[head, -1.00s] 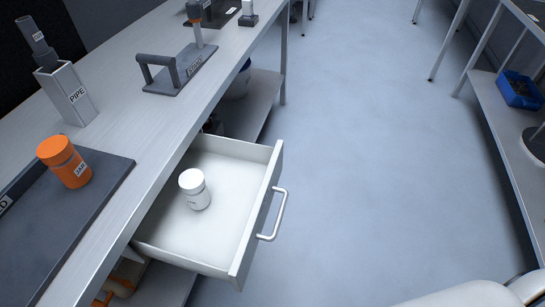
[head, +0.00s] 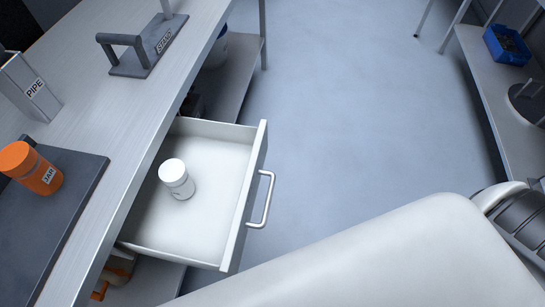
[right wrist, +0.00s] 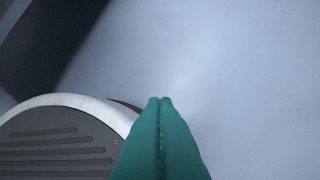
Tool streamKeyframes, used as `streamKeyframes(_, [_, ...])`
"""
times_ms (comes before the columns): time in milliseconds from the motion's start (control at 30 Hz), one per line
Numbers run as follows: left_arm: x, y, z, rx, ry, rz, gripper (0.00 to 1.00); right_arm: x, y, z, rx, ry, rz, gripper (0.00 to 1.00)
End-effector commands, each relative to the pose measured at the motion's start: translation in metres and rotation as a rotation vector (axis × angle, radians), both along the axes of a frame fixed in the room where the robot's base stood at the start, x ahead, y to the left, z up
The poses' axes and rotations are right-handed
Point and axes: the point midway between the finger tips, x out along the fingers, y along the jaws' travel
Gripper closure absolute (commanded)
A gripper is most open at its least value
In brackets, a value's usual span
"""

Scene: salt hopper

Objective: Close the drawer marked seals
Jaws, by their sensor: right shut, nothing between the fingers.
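An open drawer (head: 215,140) sticks out from under the workbench in the head view, with a pale grey handle (head: 264,200) on its front. Its label is not visible. My left gripper is not in view.
On the bench (head: 112,120) stand an orange jar (head: 30,168) on a dark mat (head: 85,170), a pipe holder (head: 35,88) and a dark handled stand (head: 142,55). A shelf with a blue bin (head: 507,44) is at the right. The floor (head: 350,110) between is clear.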

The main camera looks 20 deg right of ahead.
Motion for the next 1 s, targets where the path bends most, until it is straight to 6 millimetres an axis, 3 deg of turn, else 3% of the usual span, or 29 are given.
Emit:
streamKeyframes(167, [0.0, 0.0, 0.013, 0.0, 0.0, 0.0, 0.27, 0.054, -0.002, 0.065, 0.176, -0.221, -0.185, 1.0])
streamKeyframes(233, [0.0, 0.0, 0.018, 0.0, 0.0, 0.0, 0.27, 0.08, -0.001, 0.103, 0.293, -0.33, -0.274, 1.0])
streamKeyframes(400, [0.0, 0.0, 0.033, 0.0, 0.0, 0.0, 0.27, 0.131, 0.011, 0.233, 0.733, -0.593, -0.494, 1.0])
streamKeyframes(500, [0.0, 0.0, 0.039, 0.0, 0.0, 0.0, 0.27, 0.144, 0.017, 0.297, 0.982, -0.678, -0.579, 1.0])
streamKeyframes(600, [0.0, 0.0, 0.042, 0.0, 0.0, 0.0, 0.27, 0.149, 0.021, 0.34, 1.158, -0.719, -0.629, 1.0])
streamKeyframes(733, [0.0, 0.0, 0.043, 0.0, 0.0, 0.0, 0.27, 0.152, 0.022, 0.364, 1.265, -0.736, -0.657, 1.0])
streamKeyframes(867, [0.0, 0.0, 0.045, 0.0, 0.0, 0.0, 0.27, 0.163, 0.024, 0.367, 1.279, -0.74, -0.66, 1.0])
streamKeyframes(1000, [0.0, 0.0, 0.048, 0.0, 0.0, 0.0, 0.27, 0.188, 0.029, 0.367, 1.278, -0.742, -0.659, 1.0])
